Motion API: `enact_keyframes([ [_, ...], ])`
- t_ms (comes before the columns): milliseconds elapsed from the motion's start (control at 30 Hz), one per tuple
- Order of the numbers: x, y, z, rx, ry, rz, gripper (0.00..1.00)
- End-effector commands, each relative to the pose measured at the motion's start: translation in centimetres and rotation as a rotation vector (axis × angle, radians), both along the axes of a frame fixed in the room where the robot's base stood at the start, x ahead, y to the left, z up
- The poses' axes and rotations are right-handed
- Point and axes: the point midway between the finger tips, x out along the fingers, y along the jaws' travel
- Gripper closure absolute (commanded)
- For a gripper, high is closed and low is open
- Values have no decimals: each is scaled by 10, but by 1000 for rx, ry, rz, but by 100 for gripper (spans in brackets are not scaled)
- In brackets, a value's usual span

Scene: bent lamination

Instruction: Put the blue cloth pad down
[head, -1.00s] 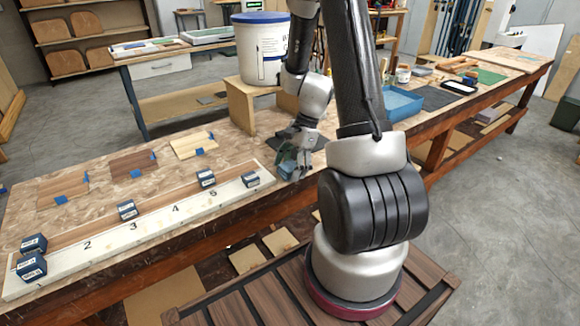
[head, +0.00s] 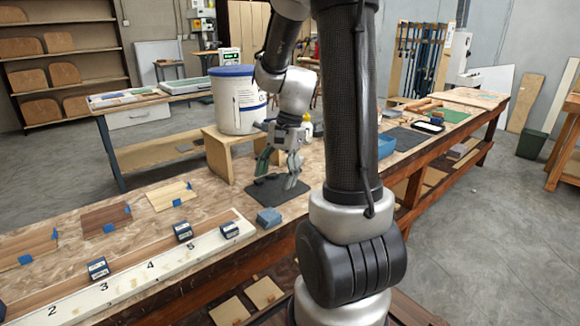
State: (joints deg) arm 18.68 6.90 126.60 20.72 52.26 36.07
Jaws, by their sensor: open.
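The blue cloth pad (head: 269,216) is a small, folded-looking blue block. It rests on the bench top near the front edge, just right of the numbered white board and beside the near left corner of a dark mat (head: 268,192). My gripper (head: 277,181) is open and empty above the dark mat, behind and a little above the pad, apart from it. Its fingers point down. Nothing hides the pad.
A white bucket with a blue rim (head: 238,103) stands on a wooden stand (head: 217,155) behind my gripper. The numbered board (head: 150,268) with small dark blue blocks lies left. A blue tray (head: 386,147) sits beyond my arm.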

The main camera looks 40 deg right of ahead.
Motion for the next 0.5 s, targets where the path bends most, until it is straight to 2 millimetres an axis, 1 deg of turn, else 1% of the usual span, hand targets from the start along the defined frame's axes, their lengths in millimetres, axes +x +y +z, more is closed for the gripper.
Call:
enact_keyframes([
  [33,-11,10,24,-40,-60,111,29],
  [100,-29,21,51,-99,-133,274,29],
  [167,-45,29,70,-153,-193,412,29],
  [200,-57,33,81,-189,-232,501,29],
  [333,-93,43,109,-308,-344,771,29],
  [400,-110,45,117,-365,-390,889,29],
  [500,-127,45,125,-431,-439,1014,29],
])
